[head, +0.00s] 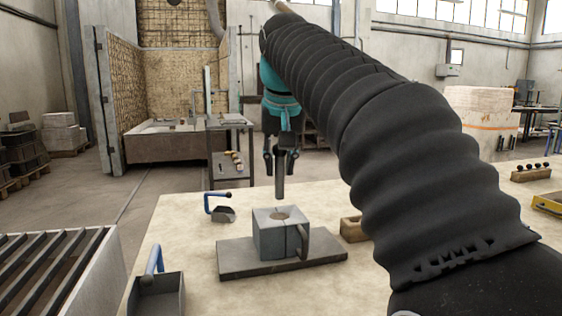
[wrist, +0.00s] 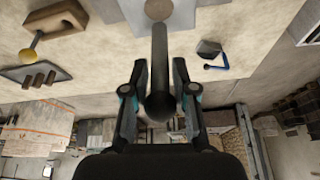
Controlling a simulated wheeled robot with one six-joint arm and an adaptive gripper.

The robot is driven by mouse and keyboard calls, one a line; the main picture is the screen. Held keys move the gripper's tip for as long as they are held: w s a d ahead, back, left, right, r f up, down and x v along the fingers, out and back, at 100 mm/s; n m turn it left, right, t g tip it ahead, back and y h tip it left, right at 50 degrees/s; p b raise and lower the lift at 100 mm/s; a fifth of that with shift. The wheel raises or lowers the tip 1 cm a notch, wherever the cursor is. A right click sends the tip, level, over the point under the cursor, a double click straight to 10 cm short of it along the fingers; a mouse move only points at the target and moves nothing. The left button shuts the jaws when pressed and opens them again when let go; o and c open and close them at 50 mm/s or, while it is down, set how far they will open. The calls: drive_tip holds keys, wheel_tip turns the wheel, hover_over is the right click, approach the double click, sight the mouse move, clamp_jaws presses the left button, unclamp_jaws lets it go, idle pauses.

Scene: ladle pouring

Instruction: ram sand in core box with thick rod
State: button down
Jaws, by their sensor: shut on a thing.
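The grey core box (head: 278,238) stands on a flat grey plate (head: 325,259) on the table, with a clamp-like piece at its right side. Its round top opening shows brownish sand (head: 281,214). My gripper (head: 280,158) is shut on the thick dark rod (head: 280,181), which hangs upright with its lower end a little above the opening, apart from it. In the wrist view the rod (wrist: 159,60) runs between the fingers of my gripper (wrist: 160,85) and points at the core box (wrist: 182,14) and its sand (wrist: 159,9) at the top edge.
A scoop with a blue handle (head: 220,211) lies left of the core box. A grey bin (head: 158,298) with a blue handle sits at the front left. A wooden block (head: 353,230) is just right of the box. A grated bin (head: 55,270) stands beside the table.

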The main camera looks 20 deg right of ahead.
sight(280, 180)
drive_tip(key=shift+f, duration=0.15)
drive_tip(key=shift+f+b, duration=1.6)
drive_tip(key=shift+f, duration=0.6)
wheel_tip(280, 180, up, 4)
drive_tip(key=p, duration=0.3)
drive_tip(key=shift+f, duration=0.25)
drive_tip(key=shift+r+p, duration=0.4)
drive_tip(key=shift+r, duration=0.25)
drive_tip(key=shift+f, duration=0.2)
